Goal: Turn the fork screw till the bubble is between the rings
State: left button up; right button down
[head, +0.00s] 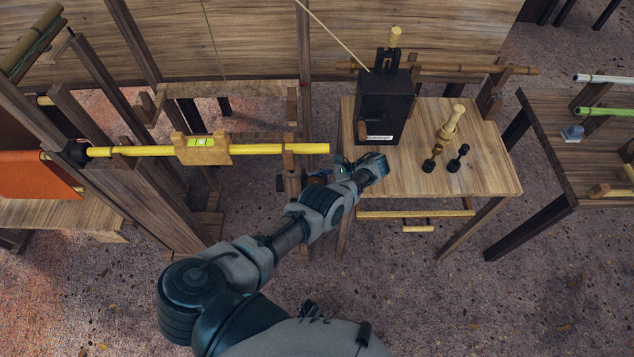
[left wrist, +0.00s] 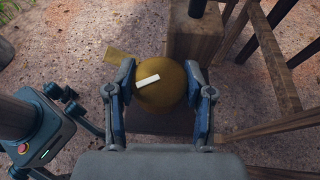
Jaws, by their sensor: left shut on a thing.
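A yellow roller (head: 262,149) lies across the wooden stands. A wooden spirit level (head: 219,157) with a green vial (head: 201,142) sits on it. The bubble and rings are too small to tell apart. My left gripper (head: 321,177) is beside and below the roller's right end, by the right post. In the left wrist view, my left gripper (left wrist: 158,75) is shut on a round brass-coloured knob, the fork screw (left wrist: 160,92), with a white mark on its face. The arm and gripper mostly hide the screw in the head view. My right gripper is not in view.
A wooden table (head: 487,169) at right bears a black box (head: 384,103) and small tools (head: 441,138). A wooden post (left wrist: 195,36) and slanting bars (left wrist: 262,45) stand close beyond the gripper's right in the left wrist view. An orange sheet (head: 38,176) hangs at far left.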

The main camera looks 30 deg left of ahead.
pick_arm(q)
jog(key=o, duration=0.9)
jog(key=shift+a, duration=0.1)
jog(key=shift+f, duration=0.1)
